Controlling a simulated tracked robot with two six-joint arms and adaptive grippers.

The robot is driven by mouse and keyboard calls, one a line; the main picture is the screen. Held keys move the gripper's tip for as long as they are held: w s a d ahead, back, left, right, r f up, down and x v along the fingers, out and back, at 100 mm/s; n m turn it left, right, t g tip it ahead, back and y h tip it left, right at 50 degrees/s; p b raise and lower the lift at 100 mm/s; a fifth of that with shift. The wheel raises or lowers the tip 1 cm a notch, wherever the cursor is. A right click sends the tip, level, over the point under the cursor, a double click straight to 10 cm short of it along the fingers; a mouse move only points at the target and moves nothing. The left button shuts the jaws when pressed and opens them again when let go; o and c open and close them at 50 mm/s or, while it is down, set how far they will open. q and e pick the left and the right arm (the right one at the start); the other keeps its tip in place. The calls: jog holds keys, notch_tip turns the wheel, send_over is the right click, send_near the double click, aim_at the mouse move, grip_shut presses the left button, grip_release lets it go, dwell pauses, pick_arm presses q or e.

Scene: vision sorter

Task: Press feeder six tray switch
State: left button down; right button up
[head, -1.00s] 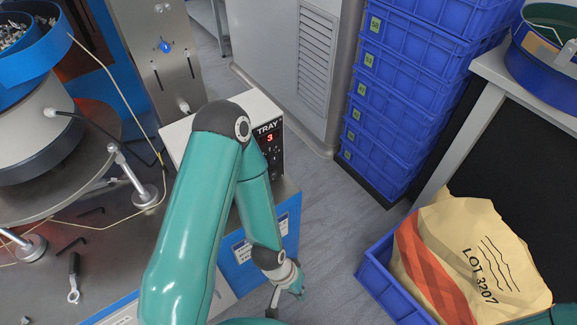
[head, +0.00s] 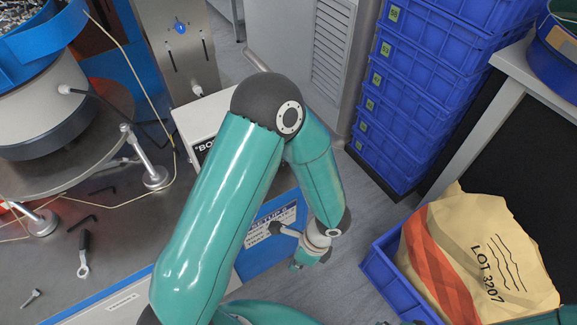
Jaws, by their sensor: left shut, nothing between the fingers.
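A white control box (head: 205,112) stands on the bench edge, with a dark front panel (head: 202,150) on which only the letters "BO" show. The rest of that panel, with any tray switch, is hidden behind my left arm. My left gripper (head: 298,264) hangs low, in front of and below the box, by the blue cabinet front (head: 258,240). It is shut and empty, and it is small and partly hidden in the head view. It is apart from the panel. My right gripper is not in view.
A bowl feeder (head: 45,105) stands on the bench at left, near metal posts, loose cables and a wrench (head: 84,255). Stacked blue crates (head: 410,95) rise behind. A paper sack (head: 475,250) sits in a blue crate (head: 395,285) at right.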

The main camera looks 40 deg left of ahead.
pick_arm(q)
jog(key=w+a+r+m+t+y, duration=0.2)
jog(key=w+r+m+t+y, duration=0.1)
jog(key=w+r, duration=0.3)
jog(key=w+a+r+m+t+y, duration=0.3)
jog(key=w+r+m+t+y, duration=0.1)
jog(key=w+r, duration=0.3)
jog(key=shift+w+r, duration=0.3)
jog(key=shift+w, duration=0.55)
jog(key=shift+f, duration=0.1)
send_near(284, 163)
notch_tip(284, 163, down, 4)
jog(key=a+p, duration=0.2)
jog(key=a, duration=0.1)
jog(key=shift+w+a+f, duration=0.1)
jog(key=shift+w+a, duration=0.15)
jog(key=shift+w, duration=0.15)
jog(key=shift+w+a, duration=0.25)
jog(key=shift+a, duration=0.25)
jog(key=shift+w+d, duration=0.1)
jog(key=shift+w, duration=0.05)
